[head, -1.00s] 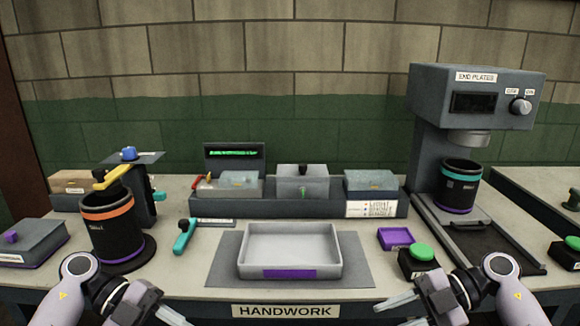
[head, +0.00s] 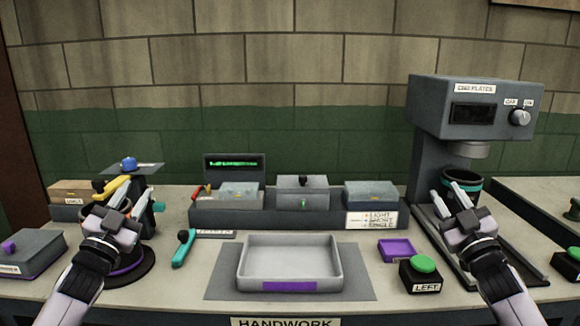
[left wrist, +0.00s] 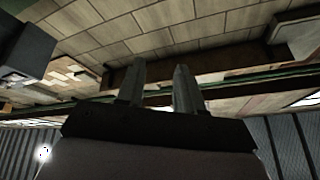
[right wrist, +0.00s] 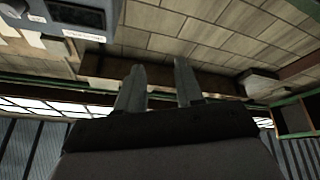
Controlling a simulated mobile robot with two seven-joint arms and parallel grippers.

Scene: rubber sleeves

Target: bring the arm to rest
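My left gripper (head: 128,200) is raised at the left of the head view, in front of the dark cup stand. In the left wrist view its two fingers (left wrist: 157,80) stand apart with nothing between them. My right gripper (head: 453,193) is raised at the right, in front of the end plates machine (head: 468,105). In the right wrist view its two fingers (right wrist: 158,80) are apart and empty. Both grippers point upward and away from the bench. Whether either touches anything behind it cannot be told from the head view.
A grey tray (head: 290,286) with a purple label sits on a mat at bench centre. A green button box (head: 423,272), a purple dish (head: 397,250) and a teal-handled tool (head: 183,250) lie nearby. Small bins stand behind. The dark cups are partly hidden by my grippers.

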